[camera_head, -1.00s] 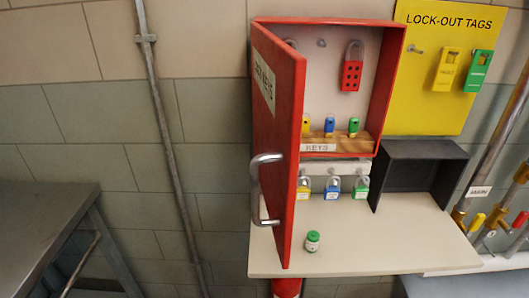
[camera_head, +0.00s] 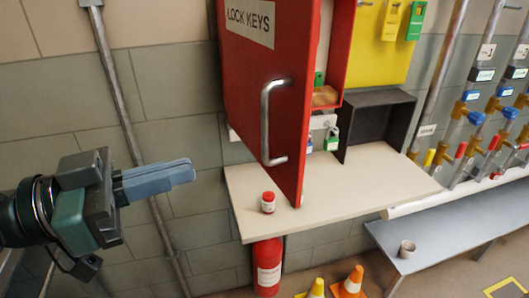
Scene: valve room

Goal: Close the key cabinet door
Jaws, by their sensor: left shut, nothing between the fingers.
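The red key cabinet door (camera_head: 248,82), labelled LOCK KEYS, stands ajar and hides most of the cabinet. Its metal pull handle (camera_head: 266,122) is on the side of the door near its free edge. The red cabinet frame (camera_head: 339,50) shows behind the door at the right, with a small strip of its inside. My left gripper (camera_head: 190,172) comes in from the left with its fingers together and empty, pointing right. It is well left of the door and touches nothing visible. My right gripper is out of view.
A pale shelf (camera_head: 350,190) below the cabinet bears a red-capped jar (camera_head: 268,203) just left of the door's lower edge, and a dark open box (camera_head: 383,122). A fire extinguisher (camera_head: 267,266) is under the shelf. Pipes with valves and a grey bench (camera_head: 440,232) are at right.

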